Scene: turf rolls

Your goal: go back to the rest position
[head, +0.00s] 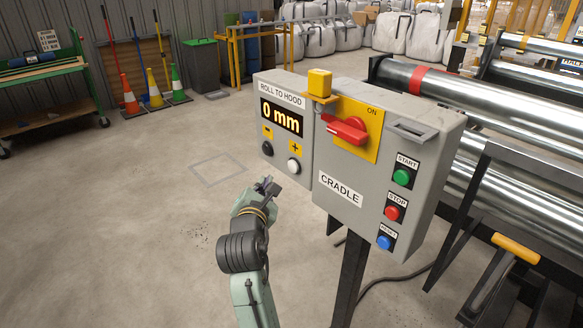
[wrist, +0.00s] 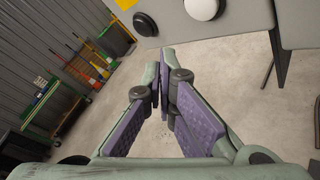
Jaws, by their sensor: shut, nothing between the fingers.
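My gripper (head: 268,186) is in front of and below the left part of the grey control box, apart from it in the head view. In the wrist view my gripper (wrist: 165,55) has its fingertips together with nothing between them. The control box (head: 336,250) stands on a dark post and bears the label CRADLE. Its display (head: 281,118) reads 0 mm. Below the display are a black button (head: 267,148) and a white button (head: 293,166); the white button (wrist: 202,8) also shows in the wrist view. A red rotary switch (head: 346,129) sits on a yellow plate.
Green, red and blue buttons (head: 384,242) line the box's right side. Large metal rollers (head: 480,110) stand to the right. A dark cable (head: 400,277) lies on the floor behind the post. The concrete floor (head: 110,220) to the left is clear. Cones (head: 154,90) and a green cart (head: 45,85) stand far back.

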